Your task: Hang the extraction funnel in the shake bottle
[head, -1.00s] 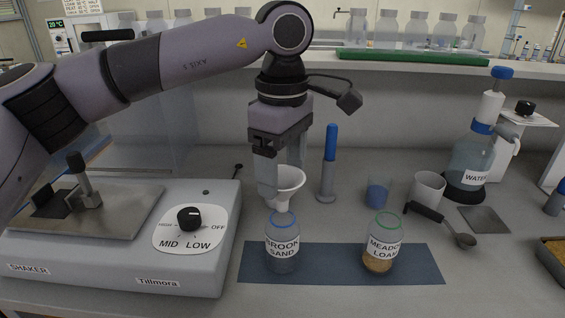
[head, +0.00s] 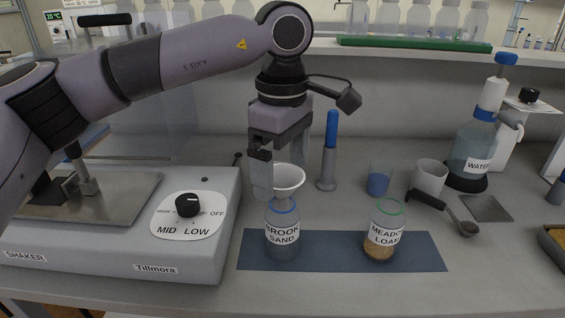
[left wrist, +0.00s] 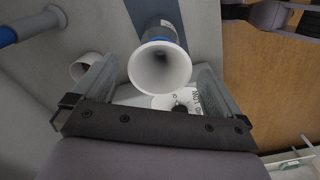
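The white funnel (head: 288,177) stands upright with its stem in the mouth of the blue-rimmed bottle labelled BROOK SAND (head: 283,236). How far the stem goes in is hard to see. My left gripper (head: 281,185) points down around the funnel. Its fingers are spread to either side. In the left wrist view the funnel's open cone (left wrist: 161,68) lies between the fingers, with a gap on both sides, and the bottle is mostly hidden beneath it. A green-rimmed bottle labelled MEADOW LOAM (head: 385,234) stands to the right.
Both bottles stand on a dark blue mat (head: 340,252). The shaker (head: 120,240) is close on the left. A blue-handled tool (head: 330,150) stands upright behind the funnel. A beaker (head: 379,180), white cup (head: 429,177), scoop (head: 466,228) and water bottle (head: 474,155) are right.

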